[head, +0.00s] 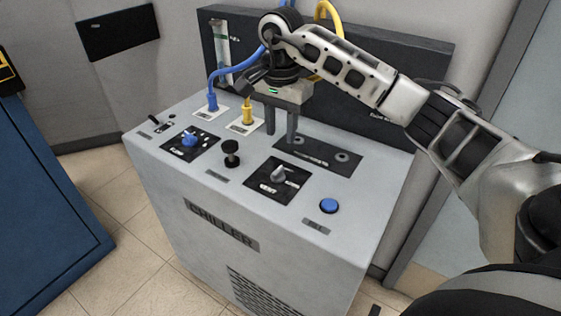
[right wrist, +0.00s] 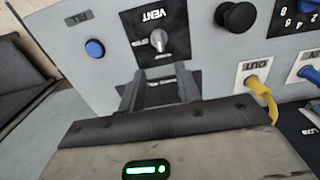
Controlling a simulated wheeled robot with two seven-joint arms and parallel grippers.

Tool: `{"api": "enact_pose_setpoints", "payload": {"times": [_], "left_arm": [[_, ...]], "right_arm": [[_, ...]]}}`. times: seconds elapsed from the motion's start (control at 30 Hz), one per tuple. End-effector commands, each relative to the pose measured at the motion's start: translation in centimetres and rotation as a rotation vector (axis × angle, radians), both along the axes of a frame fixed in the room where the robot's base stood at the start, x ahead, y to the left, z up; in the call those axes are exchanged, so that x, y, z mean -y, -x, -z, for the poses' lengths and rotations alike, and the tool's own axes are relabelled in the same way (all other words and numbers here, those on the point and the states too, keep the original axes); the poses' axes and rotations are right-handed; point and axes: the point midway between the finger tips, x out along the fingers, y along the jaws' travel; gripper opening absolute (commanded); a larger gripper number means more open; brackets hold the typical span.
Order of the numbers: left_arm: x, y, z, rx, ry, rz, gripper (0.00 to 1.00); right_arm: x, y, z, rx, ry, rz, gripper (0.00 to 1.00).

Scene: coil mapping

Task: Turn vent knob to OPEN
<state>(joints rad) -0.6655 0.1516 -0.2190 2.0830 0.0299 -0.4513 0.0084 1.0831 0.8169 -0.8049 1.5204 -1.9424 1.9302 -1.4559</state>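The grey vent knob (head: 278,175) stands on a black square plate (head: 297,187) on the chiller's top. In the right wrist view the vent knob (right wrist: 158,41) appears below the upside-down word VENT, beyond my fingertips. I cannot tell which setting its pointer marks. My right gripper (head: 281,136) points down over the chiller top, behind the knob in the head view. Its two fingers are apart with nothing between them. In the right wrist view the gripper (right wrist: 158,82) covers part of the plate's lettering. My left gripper is not in view.
A blue button (head: 328,206) is right of the knob. A black knob (head: 231,150) and a blue dial (head: 190,140) are to the left. A blue hose (head: 213,100) and a yellow hose (head: 247,112) plug in behind. A black panel (head: 333,159) lies under the gripper.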

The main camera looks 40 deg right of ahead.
Motion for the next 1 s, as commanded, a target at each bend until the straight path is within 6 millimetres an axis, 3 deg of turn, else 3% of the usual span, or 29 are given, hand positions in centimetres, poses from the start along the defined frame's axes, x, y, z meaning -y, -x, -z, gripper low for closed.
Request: {"api": "enact_pose_setpoints", "payload": {"times": [0.2, 0.4, 0.6, 0.87, 0.9, 1.0], "left_arm": [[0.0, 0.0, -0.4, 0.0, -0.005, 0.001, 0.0], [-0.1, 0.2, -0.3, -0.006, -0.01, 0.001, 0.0], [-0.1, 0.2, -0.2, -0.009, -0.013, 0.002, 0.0], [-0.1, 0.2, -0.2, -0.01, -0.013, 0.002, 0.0], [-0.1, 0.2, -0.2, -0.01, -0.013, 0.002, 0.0], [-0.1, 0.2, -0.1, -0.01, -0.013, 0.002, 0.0]], "right_arm": [[-0.1, 0.1, 4.8, -0.004, -0.002, 0.0, 0.34], [-0.1, 0.1, 8.0, -0.002, -0.003, 0.001, 0.34], [-0.1, 0.0, 9.4, 0.0, -0.002, -0.001, 0.34], [-0.1, 0.0, 9.6, 0.002, -0.003, 0.0, 0.34], [-0.1, 0.0, 9.6, 0.001, -0.003, 0.0, 0.31], [-0.1, 0.0, 9.5, 0.001, -0.003, 0.0, 0.03]]}}
